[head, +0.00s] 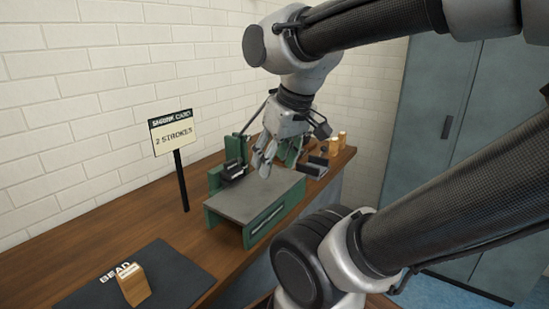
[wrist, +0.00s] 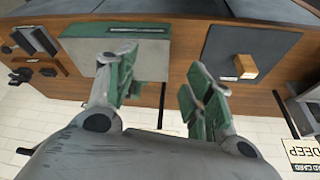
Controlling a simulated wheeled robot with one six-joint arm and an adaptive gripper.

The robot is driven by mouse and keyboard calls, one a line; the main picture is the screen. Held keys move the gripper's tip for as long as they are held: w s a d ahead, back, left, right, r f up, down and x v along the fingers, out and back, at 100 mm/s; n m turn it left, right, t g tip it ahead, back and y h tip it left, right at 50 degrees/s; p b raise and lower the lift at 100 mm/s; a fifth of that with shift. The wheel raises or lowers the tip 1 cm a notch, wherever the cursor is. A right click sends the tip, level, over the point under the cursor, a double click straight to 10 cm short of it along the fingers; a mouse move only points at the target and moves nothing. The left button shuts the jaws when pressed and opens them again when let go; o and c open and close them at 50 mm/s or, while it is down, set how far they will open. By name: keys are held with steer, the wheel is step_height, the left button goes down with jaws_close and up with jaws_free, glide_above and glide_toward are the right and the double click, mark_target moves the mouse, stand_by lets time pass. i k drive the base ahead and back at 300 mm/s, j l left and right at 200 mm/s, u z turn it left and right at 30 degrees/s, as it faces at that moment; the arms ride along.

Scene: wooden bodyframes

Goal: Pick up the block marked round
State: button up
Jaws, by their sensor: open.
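A wooden block (head: 136,286) with a pale label stands on a dark mat (head: 190,263) lettered "BEAD", at the lower left of the head view. The block (wrist: 245,66) also shows on the mat in the wrist view, to the right of my fingers. I cannot read its label. Small orange-brown blocks (head: 333,146) stand at the far end of the bench; no marking on them is legible. My gripper (head: 265,160) is open and empty above the green machine. In the wrist view its fingers (wrist: 160,88) are spread wide with nothing between them.
The green machine with a grey top (head: 258,192) stands on the wooden bench (head: 150,222) between the mat and the far blocks. A sign on a black post (head: 174,131) reads "2 STROKES". A brick wall is behind; blue-grey cabinets (head: 440,130) stand at right.

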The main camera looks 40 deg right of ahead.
mark_target(342, 136)
steer(key=z, duration=1.6)
